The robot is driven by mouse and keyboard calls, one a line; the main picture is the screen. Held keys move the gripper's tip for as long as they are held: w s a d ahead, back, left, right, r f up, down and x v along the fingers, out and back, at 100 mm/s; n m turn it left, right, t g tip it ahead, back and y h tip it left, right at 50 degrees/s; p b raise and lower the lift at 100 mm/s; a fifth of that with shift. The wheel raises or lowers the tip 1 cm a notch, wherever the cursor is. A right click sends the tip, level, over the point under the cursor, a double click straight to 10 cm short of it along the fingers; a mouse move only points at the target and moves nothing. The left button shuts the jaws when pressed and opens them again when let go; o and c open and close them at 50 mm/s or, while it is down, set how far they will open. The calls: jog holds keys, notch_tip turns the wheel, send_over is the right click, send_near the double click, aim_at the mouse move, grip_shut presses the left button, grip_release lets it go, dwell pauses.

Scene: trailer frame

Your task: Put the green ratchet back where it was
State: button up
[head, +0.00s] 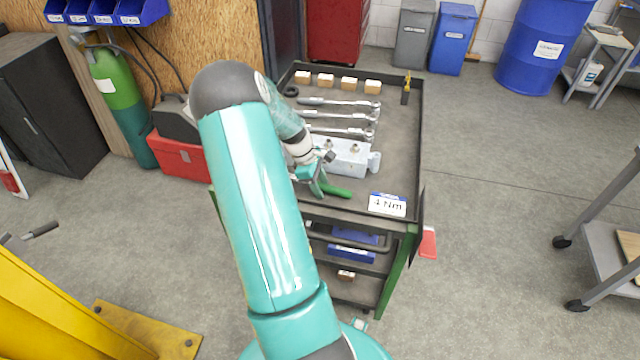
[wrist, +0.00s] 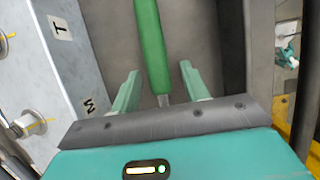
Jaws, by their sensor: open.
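The green-handled ratchet (head: 337,191) lies on the top tray of the tool trolley (head: 398,130), near its front edge. In the wrist view its green handle (wrist: 150,45) runs up from between my fingertips, with a short metal shaft at the lower end. My gripper (wrist: 158,82) is open, with one finger on each side of the ratchet and visible gaps to both. In the head view my gripper (head: 313,180) is low over the tray's front part, and my arm hides the tray's left front corner and part of the ratchet.
A metal block (head: 345,157) with studs stands just behind the ratchet. Several silver wrenches (head: 338,115) lie farther back, before a row of wooden blocks (head: 325,80). The tray's right side is mostly clear.

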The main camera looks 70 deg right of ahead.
jog(key=v, duration=1.2)
jog(key=shift+a+r, duration=0.15)
jog(key=shift+r, duration=0.05)
jog(key=w+a+r+t, duration=0.2)
jog(key=w+a+r, duration=0.15)
jog(key=a, duration=0.35)
jog(key=w+a+r+m+t, duration=0.1)
jog(key=w+a+r, duration=0.2)
jog(key=a+r, duration=0.35)
jog(key=w+a+r+t, duration=0.2)
jog(key=w+a+r, duration=0.15)
jog(key=a, duration=0.55)
jog(key=s+a+r+t, duration=0.1)
jog(key=s+a+r, duration=0.1)
jog(key=a, duration=0.6)
jog(key=s+a+r+t, duration=0.1)
jog(key=s+a+t, duration=0.1)
jog(key=a, duration=0.7)
jog(key=s+a+r+t, duration=0.2)
jog(key=s+a, duration=0.2)
jog(key=a, duration=0.5)
jog(key=shift+r+m+y, duration=0.3)
jog(key=shift+m, duration=0.1)
jog(key=shift+a, duration=0.1)
jog(key=shift+c, duration=0.3)
